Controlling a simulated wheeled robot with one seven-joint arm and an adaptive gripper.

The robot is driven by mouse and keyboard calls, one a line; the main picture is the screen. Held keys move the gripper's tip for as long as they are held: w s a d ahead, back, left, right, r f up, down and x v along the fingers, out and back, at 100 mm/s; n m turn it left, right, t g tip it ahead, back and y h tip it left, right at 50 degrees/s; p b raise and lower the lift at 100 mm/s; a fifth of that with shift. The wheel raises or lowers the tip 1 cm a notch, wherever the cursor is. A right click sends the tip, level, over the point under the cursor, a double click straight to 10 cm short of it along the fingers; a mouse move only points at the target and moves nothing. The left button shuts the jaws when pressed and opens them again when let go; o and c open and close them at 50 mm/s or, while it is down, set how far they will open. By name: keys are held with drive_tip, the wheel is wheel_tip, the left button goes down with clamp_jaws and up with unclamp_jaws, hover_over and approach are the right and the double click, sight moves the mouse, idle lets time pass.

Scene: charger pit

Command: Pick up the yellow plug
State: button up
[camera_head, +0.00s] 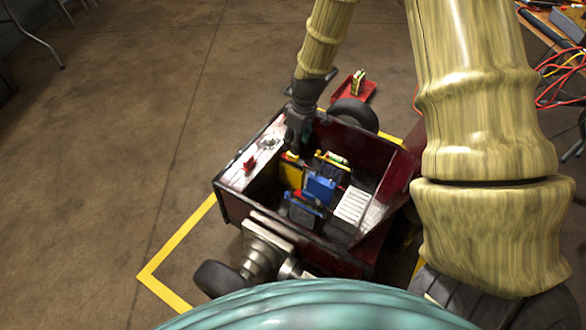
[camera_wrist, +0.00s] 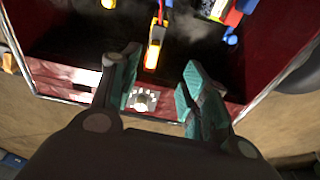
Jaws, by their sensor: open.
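A yellow block, which looks like the yellow plug (camera_head: 291,172), stands inside a dark red open-topped cart (camera_head: 240,205), beside other coloured blocks. My gripper (camera_head: 296,138) points down over the cart's far-left side, close to the yellow block. In the wrist view, my gripper's two teal-padded fingers (camera_wrist: 161,85) are spread apart with nothing between them. A narrow yellow-orange piece with a bright lower end, probably the same plug (camera_wrist: 155,48), lies just beyond the fingertips, roughly in line with the gap. Its lower part is hard to make out.
A blue block (camera_head: 319,188), a dark block (camera_head: 304,212) and a white ribbed block (camera_head: 352,206) crowd the cart. A silver socket (camera_head: 269,143) and red knob (camera_head: 249,162) sit on its left ledge. A red tray (camera_head: 350,93) lies behind on the floor.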

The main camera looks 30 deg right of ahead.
sight(293, 159)
drive_tip(key=shift+w+d+f+b, duration=0.4)
drive_tip(key=shift+w+b, duration=0.25)
drive_tip(key=shift+b, duration=0.25)
drive_tip(key=shift+w+a+f+b, duration=0.2)
drive_tip(key=shift+f+b, duration=0.45)
drive_tip(key=shift+f, duration=0.75)
drive_tip(key=shift+w+a+f+b, duration=0.15)
drive_tip(key=shift+f+b, duration=0.5)
drive_tip(key=shift+f, duration=0.75)
drive_tip(key=f+b, duration=0.4)
drive_tip(key=f, duration=0.1)
drive_tip(key=shift+w+a, duration=0.15)
drive_tip(key=shift+w, duration=0.05)
clamp_jaws()
